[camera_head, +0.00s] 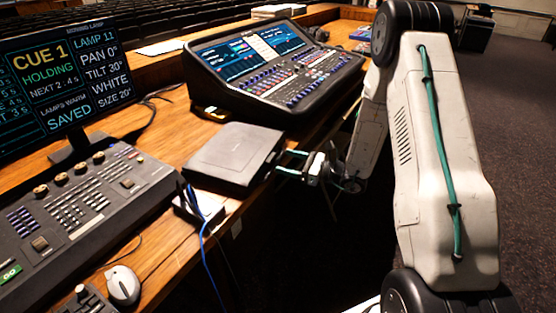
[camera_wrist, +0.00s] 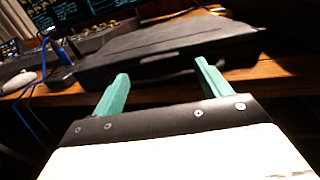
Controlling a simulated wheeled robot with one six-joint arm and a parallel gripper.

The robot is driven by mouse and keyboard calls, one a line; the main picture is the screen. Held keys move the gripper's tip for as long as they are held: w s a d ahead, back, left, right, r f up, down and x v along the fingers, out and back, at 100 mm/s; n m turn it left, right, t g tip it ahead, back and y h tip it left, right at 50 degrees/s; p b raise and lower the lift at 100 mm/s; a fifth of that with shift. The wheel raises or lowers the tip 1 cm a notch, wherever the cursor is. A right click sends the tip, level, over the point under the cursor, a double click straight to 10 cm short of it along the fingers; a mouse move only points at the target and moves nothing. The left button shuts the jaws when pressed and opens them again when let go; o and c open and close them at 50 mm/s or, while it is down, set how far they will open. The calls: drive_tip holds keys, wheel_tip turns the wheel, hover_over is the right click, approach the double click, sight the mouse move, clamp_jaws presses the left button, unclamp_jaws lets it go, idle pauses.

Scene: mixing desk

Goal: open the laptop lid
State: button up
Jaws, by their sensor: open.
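The laptop (camera_head: 234,154) is a dark, flat, closed slab near the front edge of the wooden desk. Its lid lies down. In the wrist view the laptop (camera_wrist: 165,48) shows its front edge beyond my fingers. My gripper (camera_head: 284,162) is at the laptop's right-hand front side in the head view, with its two teal fingers apart and pointing at that edge. In the wrist view my gripper (camera_wrist: 158,84) is open with nothing between the fingers. I cannot tell whether a fingertip touches the laptop.
A mixing console (camera_head: 275,70) with lit screens stands behind the laptop. A lighting desk (camera_head: 75,205) and a monitor (camera_head: 65,70) are at the left. A small box with a blue cable (camera_head: 199,206) sits by the laptop's left front. A white mouse (camera_head: 123,285) lies nearer.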

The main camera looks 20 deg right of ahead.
sight(278, 159)
drive_tip(key=x, duration=0.4)
drive_tip(key=c, duration=1.4)
drive_tip(key=shift+r, duration=0.1)
